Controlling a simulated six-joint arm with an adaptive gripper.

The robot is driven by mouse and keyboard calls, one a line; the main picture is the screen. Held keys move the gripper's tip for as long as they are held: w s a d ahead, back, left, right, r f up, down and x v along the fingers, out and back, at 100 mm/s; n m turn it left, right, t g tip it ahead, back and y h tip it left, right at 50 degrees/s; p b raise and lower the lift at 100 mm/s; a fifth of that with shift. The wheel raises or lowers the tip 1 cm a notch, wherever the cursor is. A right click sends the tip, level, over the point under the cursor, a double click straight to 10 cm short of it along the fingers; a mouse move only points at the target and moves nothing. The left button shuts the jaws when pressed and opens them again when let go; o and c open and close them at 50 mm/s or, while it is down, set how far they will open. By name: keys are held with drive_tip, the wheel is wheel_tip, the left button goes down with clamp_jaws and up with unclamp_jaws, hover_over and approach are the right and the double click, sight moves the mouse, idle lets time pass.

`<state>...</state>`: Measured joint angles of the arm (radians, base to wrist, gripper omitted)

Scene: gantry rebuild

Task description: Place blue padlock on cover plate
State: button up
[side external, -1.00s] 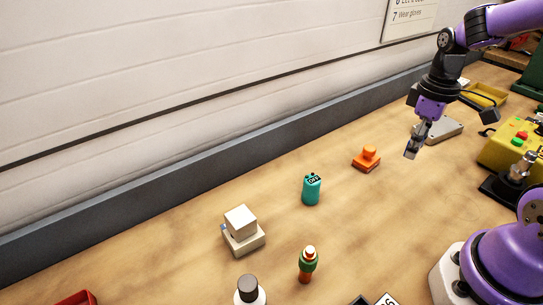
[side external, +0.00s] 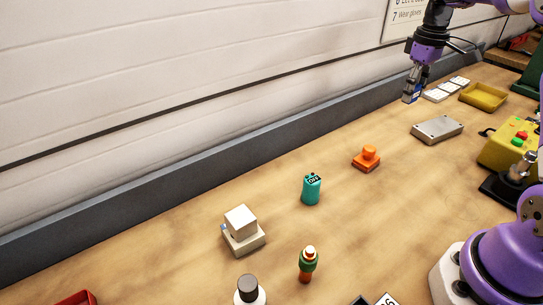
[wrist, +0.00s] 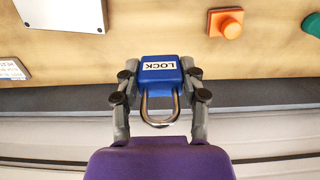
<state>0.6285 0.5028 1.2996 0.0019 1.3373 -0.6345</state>
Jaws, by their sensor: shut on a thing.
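My gripper (wrist: 160,78) is shut on the blue padlock (wrist: 160,68), with one finger on each side of its body. The padlock has a white LOCK label, and its metal shackle points back toward my palm. In the side external view my gripper (side external: 412,93) is raised near the wall, with only a little of the padlock's blue showing. The cover plate (side external: 437,130), a flat grey plate, lies on the bench below and right of the gripper. The plate also shows at the upper left of the wrist view (wrist: 62,14). The padlock is apart from it.
A yellow control box (side external: 508,145) stands right. The wall runs along the back.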

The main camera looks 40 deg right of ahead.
hover_over(430, 133)
wheel_tip(430, 133, down, 7)
drive_tip(key=shift+s+r, duration=0.1)
drive_tip(key=shift+r, duration=0.05)
drive_tip(key=shift+f, duration=1.95)
drive_tip(key=shift+f, duration=0.15)
drive_tip(key=o, duration=1.2)
